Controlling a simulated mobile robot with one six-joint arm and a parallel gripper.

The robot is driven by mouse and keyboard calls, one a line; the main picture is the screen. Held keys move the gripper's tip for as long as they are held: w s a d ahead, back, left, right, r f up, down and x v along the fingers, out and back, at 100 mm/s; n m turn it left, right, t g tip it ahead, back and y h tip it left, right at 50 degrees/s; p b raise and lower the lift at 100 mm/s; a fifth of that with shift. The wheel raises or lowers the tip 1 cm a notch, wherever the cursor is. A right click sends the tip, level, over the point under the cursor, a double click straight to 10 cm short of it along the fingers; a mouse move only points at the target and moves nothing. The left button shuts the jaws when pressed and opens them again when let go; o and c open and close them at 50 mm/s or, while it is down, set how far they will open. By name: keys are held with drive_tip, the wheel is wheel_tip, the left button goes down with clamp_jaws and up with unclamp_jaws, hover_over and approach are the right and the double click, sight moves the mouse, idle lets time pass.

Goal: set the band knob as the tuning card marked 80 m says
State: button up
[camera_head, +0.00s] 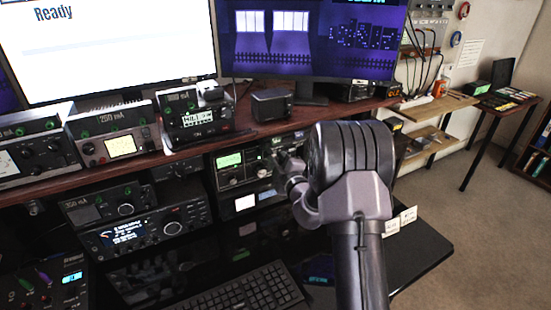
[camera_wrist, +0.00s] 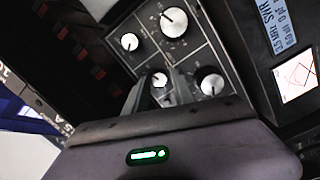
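A dark tuner panel with several round, white-faced knobs fills the upper middle of the wrist view. There is a large knob (camera_wrist: 173,22) at the top, a small knob (camera_wrist: 129,42) at upper left, a lower middle knob (camera_wrist: 158,78) and a lower right knob (camera_wrist: 210,82). My gripper (camera_wrist: 160,82) reaches to the panel with one finger on each side of the lower middle knob. I cannot tell whether the fingers touch it. In the head view my arm hides most of the tuner. Small white cards (camera_head: 401,222) stand at right; their print is unreadable, and no knob is labelled legibly.
A device with a small lit screen (camera_wrist: 299,75) and a label reading 3.5 MHz SWR sits right of the panel. Radios and meters crowd the shelf (camera_head: 240,130). A keyboard (camera_head: 243,290) lies on the black desk below.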

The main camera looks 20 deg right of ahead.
clamp_jaws()
